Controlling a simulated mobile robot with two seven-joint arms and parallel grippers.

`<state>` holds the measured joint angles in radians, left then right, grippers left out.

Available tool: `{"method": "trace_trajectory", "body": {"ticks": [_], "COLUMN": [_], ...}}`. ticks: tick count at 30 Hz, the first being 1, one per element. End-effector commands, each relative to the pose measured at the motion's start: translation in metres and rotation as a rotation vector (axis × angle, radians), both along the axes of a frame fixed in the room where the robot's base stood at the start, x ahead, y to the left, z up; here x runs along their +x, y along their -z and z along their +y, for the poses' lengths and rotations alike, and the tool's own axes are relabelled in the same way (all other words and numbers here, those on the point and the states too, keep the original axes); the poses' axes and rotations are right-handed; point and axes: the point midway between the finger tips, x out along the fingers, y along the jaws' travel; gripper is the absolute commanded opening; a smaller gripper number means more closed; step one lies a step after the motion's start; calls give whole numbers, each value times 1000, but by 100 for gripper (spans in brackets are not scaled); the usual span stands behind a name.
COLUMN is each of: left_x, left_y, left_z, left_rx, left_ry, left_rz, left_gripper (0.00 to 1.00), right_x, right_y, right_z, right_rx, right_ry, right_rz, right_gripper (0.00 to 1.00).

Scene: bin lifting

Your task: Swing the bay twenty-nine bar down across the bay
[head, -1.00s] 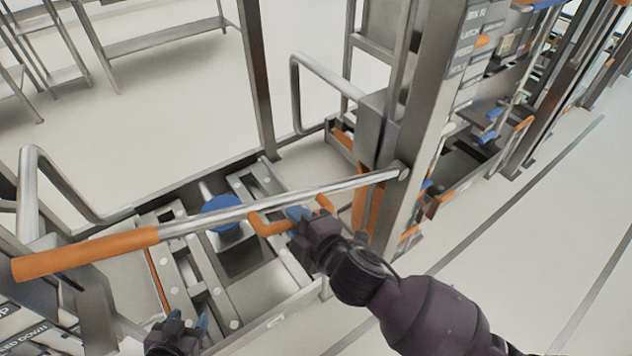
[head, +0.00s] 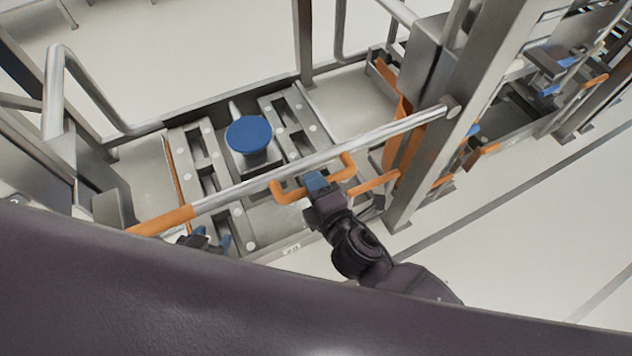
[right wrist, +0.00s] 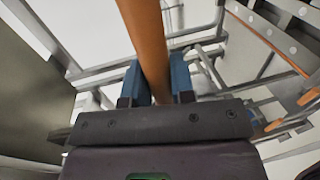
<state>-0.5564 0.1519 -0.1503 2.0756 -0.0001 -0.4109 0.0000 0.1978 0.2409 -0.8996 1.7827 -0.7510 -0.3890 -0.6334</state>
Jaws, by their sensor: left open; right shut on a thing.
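The bar (head: 310,155) is a steel tube with an orange end grip (head: 163,220) at the left and a pivot on the steel post (head: 432,140) at the right. It slants down to the left across the front of the bay. An orange loop handle (head: 290,190) is fixed below its middle. My right gripper (head: 317,181) is shut on that handle; in the right wrist view its blue fingers stand either side of an orange rod (right wrist: 150,45). My left gripper (head: 212,239) is open and empty, just below the bar near the orange grip, partly hidden by my dark body.
Inside the bay is a blue round disc (head: 249,134) between slotted steel rails (head: 200,165). A bent steel tube rail (head: 95,90) stands at the left. Another orange bar (head: 375,183) lies by the post. Clear pale floor (head: 520,225) lies to the right.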

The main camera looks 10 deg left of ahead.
Motion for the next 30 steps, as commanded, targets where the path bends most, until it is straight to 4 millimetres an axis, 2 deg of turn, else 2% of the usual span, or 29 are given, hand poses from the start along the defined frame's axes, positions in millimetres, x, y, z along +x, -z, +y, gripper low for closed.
{"method": "trace_trajectory", "body": {"ticks": [1,5,6,7,20,23,30], "left_x": [-1,-3,-4,-4,-5,-4,-1], "left_y": [2,3,3,4,3,1,-6], "left_z": [0,1,1,1,0,-1,-1], "left_rx": [0,0,1,1,-4,-5,-6], "left_ry": [0,-1,-2,-2,-6,-8,-8], "left_rz": [3,7,8,9,9,4,-9], "left_gripper": [52,52,52,52,52,52,52], "right_x": [-1,-2,-2,-2,-4,-12,-46], "right_y": [9,10,11,11,8,6,-3], "right_z": [-2,-3,-3,-3,-5,-12,-37], "right_rx": [-18,-20,-20,-20,-16,-16,-14], "right_ry": [3,4,4,4,4,4,5], "right_rz": [9,11,11,11,12,12,12], "right_gripper": [0,0,29,33,33,33,33]}}
